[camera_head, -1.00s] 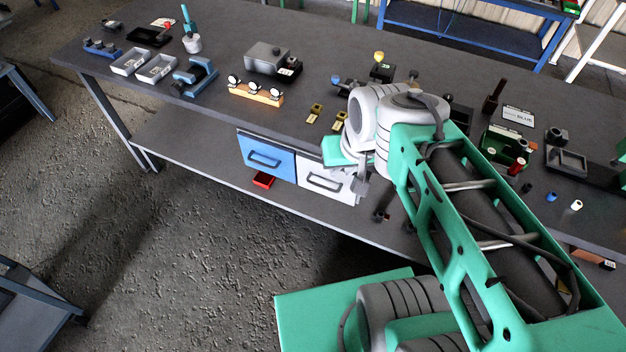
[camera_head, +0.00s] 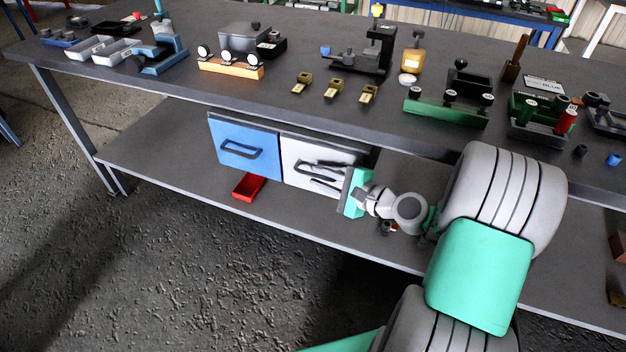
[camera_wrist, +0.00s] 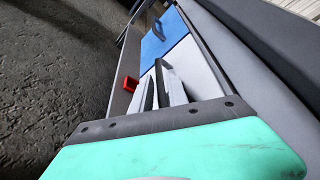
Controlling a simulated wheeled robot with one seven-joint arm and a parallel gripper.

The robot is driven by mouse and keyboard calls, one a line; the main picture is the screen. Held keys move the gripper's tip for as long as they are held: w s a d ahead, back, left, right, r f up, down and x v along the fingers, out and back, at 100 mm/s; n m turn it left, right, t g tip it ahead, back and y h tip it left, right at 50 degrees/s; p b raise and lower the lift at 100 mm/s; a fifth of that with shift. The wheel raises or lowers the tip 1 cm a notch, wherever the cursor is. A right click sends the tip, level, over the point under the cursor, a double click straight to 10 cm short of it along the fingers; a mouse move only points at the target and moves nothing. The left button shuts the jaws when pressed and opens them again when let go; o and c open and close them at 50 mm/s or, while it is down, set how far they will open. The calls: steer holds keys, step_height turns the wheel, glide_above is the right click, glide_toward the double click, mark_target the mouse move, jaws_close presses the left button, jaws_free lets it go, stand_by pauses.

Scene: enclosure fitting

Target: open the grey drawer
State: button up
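The grey drawer (camera_head: 293,153) is the pale front in the cabinet under the bench, right of the blue drawer (camera_head: 248,151). Its front looks level with the blue one, so it appears closed. My gripper (camera_head: 313,176) is at the grey front, its two fingers spread apart and reaching left across the handle area. The fingers partly hide the dark bar handle; I cannot tell whether they touch it. In the wrist view, my gripper's fingers (camera_wrist: 159,76) lie in front of the pale grey drawer front (camera_wrist: 194,68), with a gap between them.
A small red bin (camera_head: 249,187) stands on the lower shelf (camera_head: 170,158), below the blue drawer. The benchtop (camera_head: 170,88) overhangs the drawers and carries several fixtures and small parts. The floor in front of the shelf is clear.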

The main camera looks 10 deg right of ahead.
steer(key=shift+x, duration=1.45)
steer(key=shift+c, duration=0.4)
jaws_close()
steer(key=shift+f, duration=0.1)
